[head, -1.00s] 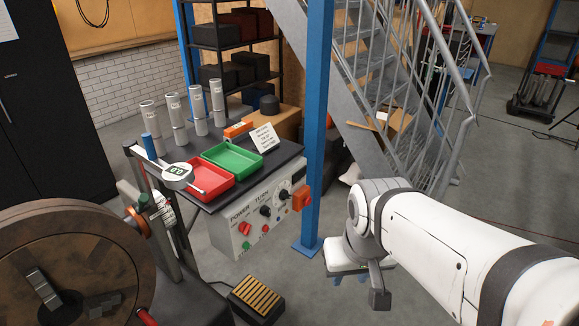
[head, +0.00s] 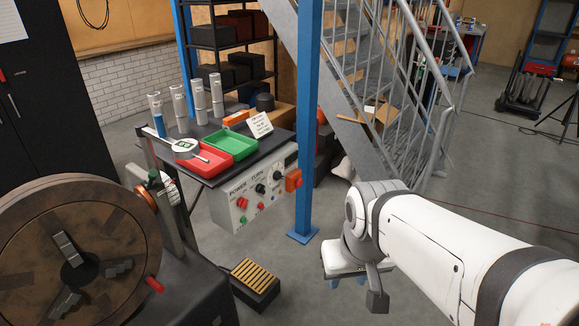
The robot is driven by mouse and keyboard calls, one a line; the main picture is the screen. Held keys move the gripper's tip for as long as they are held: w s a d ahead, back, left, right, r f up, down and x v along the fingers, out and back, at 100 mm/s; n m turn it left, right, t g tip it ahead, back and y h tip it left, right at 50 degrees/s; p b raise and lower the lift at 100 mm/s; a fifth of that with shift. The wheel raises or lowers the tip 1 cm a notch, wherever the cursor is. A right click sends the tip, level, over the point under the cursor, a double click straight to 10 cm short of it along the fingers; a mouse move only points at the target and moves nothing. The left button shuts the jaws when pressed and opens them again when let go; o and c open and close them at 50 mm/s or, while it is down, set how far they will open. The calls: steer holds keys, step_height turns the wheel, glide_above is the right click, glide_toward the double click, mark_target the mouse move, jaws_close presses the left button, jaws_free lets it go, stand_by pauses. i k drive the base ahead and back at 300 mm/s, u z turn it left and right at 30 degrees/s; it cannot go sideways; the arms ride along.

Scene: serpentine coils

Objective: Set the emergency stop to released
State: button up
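A light grey control panel (head: 228,213) marked POWER and TURN hangs below the front edge of a dark bench. A red button (head: 242,204) sits under POWER and looks like the emergency stop; whether it is pressed in is too small to tell. An orange-red box (head: 293,180) is at the panel's right end, close to the blue post. My gripper (head: 347,283) is low over the floor, right of the post and well apart from the panel. Only small blue tips show beneath my wrist, and nothing is seen held. Their opening is unclear.
The blue post (head: 306,130) stands between my arm and the panel. A large round chuck (head: 80,250) fills the lower left. A foot pedal (head: 254,283) lies on the floor below the panel. Red (head: 188,160) and green (head: 230,145) trays lie on the bench. Stairs rise behind.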

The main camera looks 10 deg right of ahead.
mark_target(299, 182)
steer(key=u, duration=0.3)
steer(key=i, duration=1.25)
steer(key=z, duration=0.55)
